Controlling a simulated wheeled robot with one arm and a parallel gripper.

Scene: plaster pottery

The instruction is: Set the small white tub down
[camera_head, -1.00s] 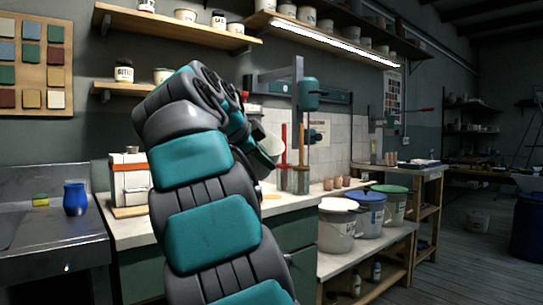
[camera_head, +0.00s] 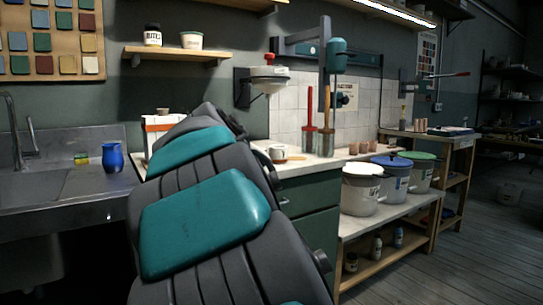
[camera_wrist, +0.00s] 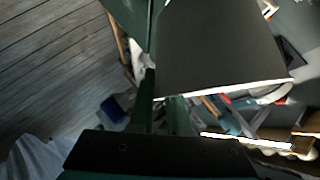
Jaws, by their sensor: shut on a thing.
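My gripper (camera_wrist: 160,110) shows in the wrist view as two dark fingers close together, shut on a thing. A broad shaded grey shape with a bright lower edge fills the upper middle just beyond them; I take it for the small white tub (camera_wrist: 222,48) in shadow. In the head view my own arm hides the gripper. A small white cup-like thing (camera_head: 277,153) shows on or just above the counter, right of my arm; I cannot tell whether it is the tub.
The pale worktop (camera_head: 320,160) holds a red-handled tool in a jar (camera_head: 309,140). A white dispenser (camera_head: 267,82) hangs above it. Several lidded buckets (camera_head: 362,190) stand on a lower shelf at right. A blue jar (camera_head: 112,158) is beside the sink at left.

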